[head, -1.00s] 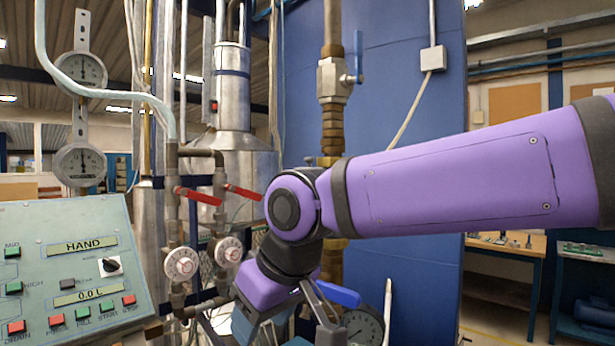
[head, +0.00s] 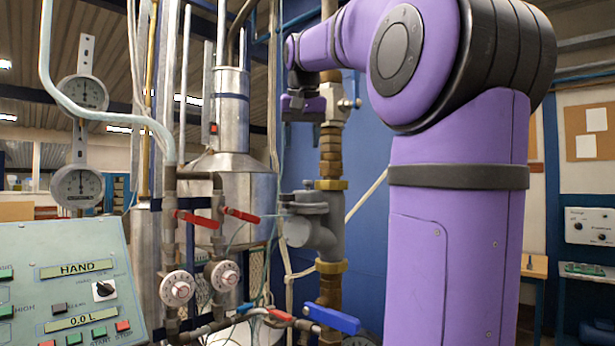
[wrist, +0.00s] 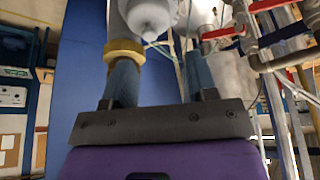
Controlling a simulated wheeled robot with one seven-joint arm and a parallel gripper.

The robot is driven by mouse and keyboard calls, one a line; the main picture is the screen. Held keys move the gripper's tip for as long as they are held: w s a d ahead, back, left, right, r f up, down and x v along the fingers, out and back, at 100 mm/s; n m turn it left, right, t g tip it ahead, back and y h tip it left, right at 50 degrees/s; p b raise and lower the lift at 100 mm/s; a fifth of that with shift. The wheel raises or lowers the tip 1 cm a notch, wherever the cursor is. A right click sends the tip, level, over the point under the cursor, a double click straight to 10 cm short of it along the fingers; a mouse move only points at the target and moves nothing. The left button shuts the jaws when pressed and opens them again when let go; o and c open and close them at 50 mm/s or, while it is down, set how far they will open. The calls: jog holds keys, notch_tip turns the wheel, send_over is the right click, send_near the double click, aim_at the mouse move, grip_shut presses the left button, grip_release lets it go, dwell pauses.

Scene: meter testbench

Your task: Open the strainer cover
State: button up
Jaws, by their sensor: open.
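The grey strainer (head: 325,232) sits in the vertical brass pipe in the head view. A round grey cap, seemingly its cover (head: 297,232), faces left and toward the camera. In the wrist view a grey rounded part of the strainer (wrist: 150,18) shows at the top edge, cut off, next to a brass nut. My gripper (head: 302,107) is above the strainer in the head view, beside the upper valve. In the wrist view my gripper (wrist: 157,75) is open and empty, its two fingers apart. The strainer lies beyond the fingertips, with no visible contact.
Two red-handled valves (head: 197,219) and white dials stand left of the strainer. A blue lever (head: 332,318) is below it. A control panel (head: 75,285) fills the lower left. A blue wall panel (head: 368,200) stands close behind the pipe.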

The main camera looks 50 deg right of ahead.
jog(key=d+r, duration=0.2)
send_near(307, 193)
jog(key=shift+m, duration=0.3)
jog(key=w+d+f, duration=0.4)
jog(key=d+f, duration=0.1)
jog(key=shift+w, duration=0.3)
grip_shut()
